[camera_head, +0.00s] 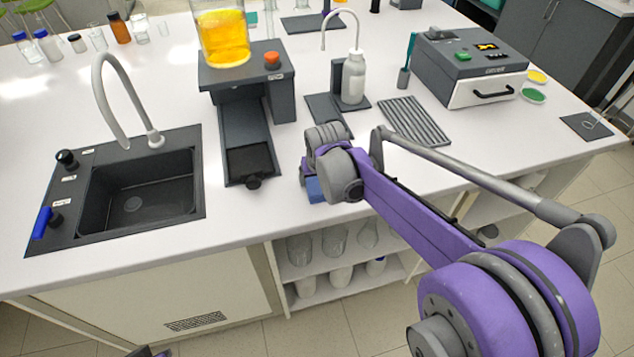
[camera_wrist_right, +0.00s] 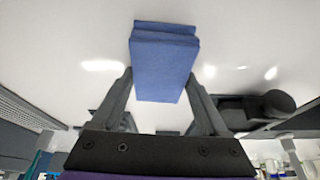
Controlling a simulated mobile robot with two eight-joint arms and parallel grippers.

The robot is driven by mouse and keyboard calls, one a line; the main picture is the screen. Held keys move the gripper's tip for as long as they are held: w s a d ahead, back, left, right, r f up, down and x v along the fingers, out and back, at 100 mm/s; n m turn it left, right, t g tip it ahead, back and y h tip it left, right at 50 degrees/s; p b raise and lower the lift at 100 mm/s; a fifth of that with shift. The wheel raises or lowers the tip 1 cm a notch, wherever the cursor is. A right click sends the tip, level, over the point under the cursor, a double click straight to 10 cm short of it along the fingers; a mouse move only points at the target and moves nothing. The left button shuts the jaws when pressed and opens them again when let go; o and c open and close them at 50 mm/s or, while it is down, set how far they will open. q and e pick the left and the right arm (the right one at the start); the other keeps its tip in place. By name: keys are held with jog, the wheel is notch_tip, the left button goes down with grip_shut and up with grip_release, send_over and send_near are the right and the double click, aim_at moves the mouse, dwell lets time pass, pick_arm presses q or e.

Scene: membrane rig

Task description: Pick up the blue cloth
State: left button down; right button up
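The blue cloth (camera_head: 315,190) is a small folded block near the front edge of the white bench, partly hidden by my right gripper. In the right wrist view the cloth (camera_wrist_right: 163,70) fills the space ahead of the fingers, its broad face and folded edge showing. My right gripper (camera_head: 312,174) is directly over it. Its fingers (camera_wrist_right: 161,76) are wide apart, one tip at each side of the cloth; firm contact cannot be made out. My left gripper is not recognisable in the head view.
A black sink (camera_head: 70,225) with a grey tap is at the left. A dark stand (camera_head: 283,98) carries a beaker of orange liquid (camera_head: 222,38). A white wash bottle (camera_head: 353,78), a ribbed grey mat (camera_head: 415,122) and a grey instrument box (camera_head: 470,65) stand behind my right arm.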

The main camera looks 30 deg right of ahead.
jog(key=c, duration=0.7)
jog(key=shift+o, duration=0.2)
jog(key=shift+r, duration=0.1)
notch_tip(320, 180, up, 10)
jog(key=p, duration=0.1)
jog(key=shift+r, duration=0.15)
jog(key=o, duration=0.6)
jog(key=c, duration=0.4)
